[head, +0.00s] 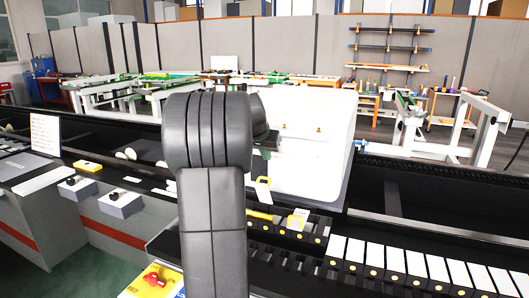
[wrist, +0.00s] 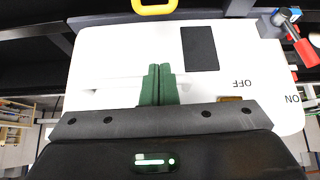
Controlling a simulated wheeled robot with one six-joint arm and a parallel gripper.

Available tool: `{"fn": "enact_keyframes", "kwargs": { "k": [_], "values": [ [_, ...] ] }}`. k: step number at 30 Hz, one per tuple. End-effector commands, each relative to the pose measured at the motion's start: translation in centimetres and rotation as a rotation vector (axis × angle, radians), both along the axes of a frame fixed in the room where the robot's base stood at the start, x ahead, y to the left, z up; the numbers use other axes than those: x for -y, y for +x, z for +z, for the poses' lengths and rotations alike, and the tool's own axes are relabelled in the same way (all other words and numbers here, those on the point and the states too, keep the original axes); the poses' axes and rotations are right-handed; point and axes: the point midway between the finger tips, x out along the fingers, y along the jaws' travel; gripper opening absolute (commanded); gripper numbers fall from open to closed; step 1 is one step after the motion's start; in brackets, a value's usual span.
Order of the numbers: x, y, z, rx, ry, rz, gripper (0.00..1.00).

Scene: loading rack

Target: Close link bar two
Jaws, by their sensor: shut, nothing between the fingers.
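My gripper (wrist: 158,85) has green fingers, pressed together and empty, over a white plate (wrist: 105,45) in the wrist view. The plate has a dark rectangle (wrist: 198,48) beside the fingers and upside-down ON and OFF lettering at right. A pale strip (wrist: 110,85) crosses the plate left of the fingers; I cannot tell whether they touch it. A yellow handle (wrist: 152,6) shows at the top edge. In the head view, yellow handles (head: 262,216) sit on the black rack beside my arm, which hides part of it. I cannot tell which part is link bar two.
A red and blue lever (wrist: 290,28) is at the plate's right in the wrist view. In the head view, a row of white modules (head: 391,268) fills the rack at right. A large white panel (head: 310,140) stands behind it. A red knob (head: 154,279) sits at lower left.

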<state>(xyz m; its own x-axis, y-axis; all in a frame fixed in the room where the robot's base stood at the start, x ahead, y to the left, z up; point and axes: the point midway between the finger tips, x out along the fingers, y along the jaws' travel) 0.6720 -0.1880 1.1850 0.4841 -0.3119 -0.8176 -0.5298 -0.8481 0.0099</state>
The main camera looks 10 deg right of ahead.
Motion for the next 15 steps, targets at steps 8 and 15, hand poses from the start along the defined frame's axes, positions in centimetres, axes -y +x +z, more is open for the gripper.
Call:
{"fn": "enact_keyframes", "kwargs": {
  "k": [8,15],
  "values": [
    [1.8,2.7,-4.9,-0.003,0.001,-0.001,0.0],
    [0.2,0.2,-5.4,-0.002,0.001,0.0,0.0]
  ]
}}
